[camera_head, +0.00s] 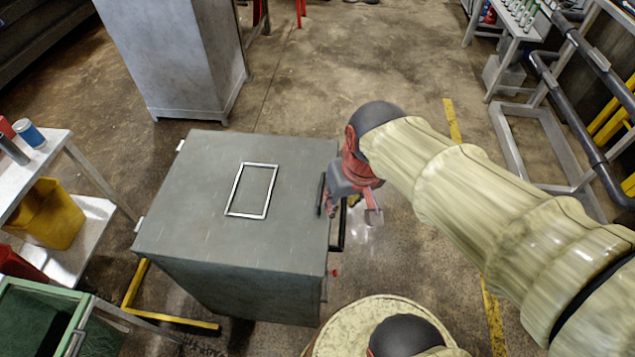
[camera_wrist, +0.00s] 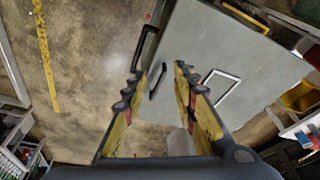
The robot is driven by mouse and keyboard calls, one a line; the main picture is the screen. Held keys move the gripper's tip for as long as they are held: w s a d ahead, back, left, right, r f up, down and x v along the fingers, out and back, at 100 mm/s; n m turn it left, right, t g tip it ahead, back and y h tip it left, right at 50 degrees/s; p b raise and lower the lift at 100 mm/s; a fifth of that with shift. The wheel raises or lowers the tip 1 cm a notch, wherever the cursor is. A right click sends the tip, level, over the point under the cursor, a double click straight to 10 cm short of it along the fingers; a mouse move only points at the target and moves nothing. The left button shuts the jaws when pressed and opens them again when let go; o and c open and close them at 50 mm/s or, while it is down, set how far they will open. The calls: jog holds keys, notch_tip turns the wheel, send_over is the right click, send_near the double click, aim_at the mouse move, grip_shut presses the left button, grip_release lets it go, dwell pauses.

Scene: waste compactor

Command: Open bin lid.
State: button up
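The bin (camera_head: 210,280) is a grey-green metal box with its lid (camera_head: 200,200) lying flat and closed. A pale rectangular outline (camera_head: 252,190) marks the lid top, which also shows in the wrist view (camera_wrist: 205,50). A thin black handle (camera_head: 320,195) sits at the lid's right edge. My gripper (camera_head: 350,208) is by that edge, its fingers spread and empty. In the wrist view, the thin handle (camera_wrist: 157,82) appears between the fingertips (camera_wrist: 158,71). I cannot tell whether a finger touches it.
A larger black bar (camera_head: 341,228) projects from the bin's right side. A grey cabinet (camera_head: 175,60) stands behind the bin, and a shelf with a yellow container (camera_head: 48,215) stands left. The floor to the right is mostly open up to a metal frame (camera_head: 545,165).

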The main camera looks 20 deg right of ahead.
jog(key=w+d+f+m+g+y+p, duration=0.1)
jog(key=w+d+f+m+g+y, duration=0.2)
jog(key=w+f, duration=0.6)
jog(key=m+t+h, duration=0.1)
jog(key=m, duration=0.1)
send_near(322, 190)
jog(key=f, duration=0.2)
jog(key=a+f+b, duration=0.1)
jog(key=f, duration=0.4)
jog(key=shift+w+a+f, duration=0.2)
jog(key=shift+w+f, duration=0.2)
jog(key=shift+c, duration=0.8)
grip_shut()
